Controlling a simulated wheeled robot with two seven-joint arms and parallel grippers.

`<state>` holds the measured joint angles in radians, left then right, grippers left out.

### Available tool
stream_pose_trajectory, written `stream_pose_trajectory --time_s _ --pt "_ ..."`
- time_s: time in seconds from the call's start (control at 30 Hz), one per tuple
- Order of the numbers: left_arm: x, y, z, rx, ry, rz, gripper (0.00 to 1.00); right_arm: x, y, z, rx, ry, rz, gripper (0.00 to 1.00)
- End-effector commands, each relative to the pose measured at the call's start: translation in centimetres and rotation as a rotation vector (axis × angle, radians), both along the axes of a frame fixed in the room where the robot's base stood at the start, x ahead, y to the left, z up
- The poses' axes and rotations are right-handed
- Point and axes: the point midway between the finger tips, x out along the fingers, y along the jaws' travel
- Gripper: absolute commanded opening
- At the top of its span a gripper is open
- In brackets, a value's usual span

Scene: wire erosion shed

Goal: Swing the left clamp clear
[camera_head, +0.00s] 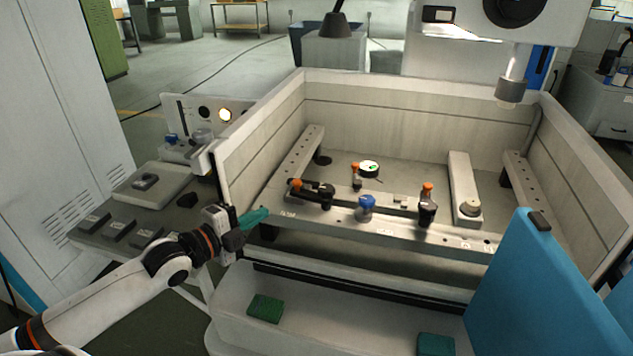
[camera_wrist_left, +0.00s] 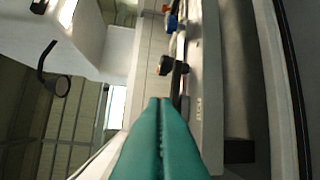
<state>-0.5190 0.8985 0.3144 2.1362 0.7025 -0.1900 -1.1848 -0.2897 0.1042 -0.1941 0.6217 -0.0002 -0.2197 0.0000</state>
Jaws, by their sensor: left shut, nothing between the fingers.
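The left clamp (camera_head: 312,189) is a dark lever with an orange tip, lying low along the front rail (camera_head: 300,217) inside the machine tank. Its orange tip points to the left, towards my gripper. My left gripper (camera_head: 262,213) has teal fingers and is shut and empty. It is at the tank's front left, left of the clamp and apart from it. In the left wrist view the closed teal fingers (camera_wrist_left: 160,106) point up the picture towards the dark clamp end (camera_wrist_left: 168,66), with a gap between. My right gripper is not in view.
A blue knob (camera_head: 366,207) stands on the front rail right of the clamp. An upright dark clamp with an orange top (camera_head: 427,207) stands further right. The tank's left wall (camera_head: 255,140) rises behind my gripper. A blue panel (camera_head: 540,290) fills the lower right.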

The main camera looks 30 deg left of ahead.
Motion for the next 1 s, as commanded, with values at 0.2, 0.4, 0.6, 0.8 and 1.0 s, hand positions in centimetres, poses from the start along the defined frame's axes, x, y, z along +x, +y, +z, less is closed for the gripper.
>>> stream_pose_trajectory --time_s 0.2,0.4,0.6,0.8,1.0 --pt "0.5 -0.2 0.1 0.039 -0.007 -0.012 0.0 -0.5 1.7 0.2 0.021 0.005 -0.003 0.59" --pt "2.6 -0.7 0.0 0.037 -0.009 -0.012 0.0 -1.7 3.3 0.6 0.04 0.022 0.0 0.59" --pt "5.2 -1.3 -0.3 0.035 -0.009 -0.01 0.0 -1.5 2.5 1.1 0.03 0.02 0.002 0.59" --pt "8.1 -1.9 -0.7 0.034 -0.007 -0.009 0.0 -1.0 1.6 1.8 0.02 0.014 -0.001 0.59" --pt "10.8 -1.4 -1.2 0.039 -0.004 -0.01 0.0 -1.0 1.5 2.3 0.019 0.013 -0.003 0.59"
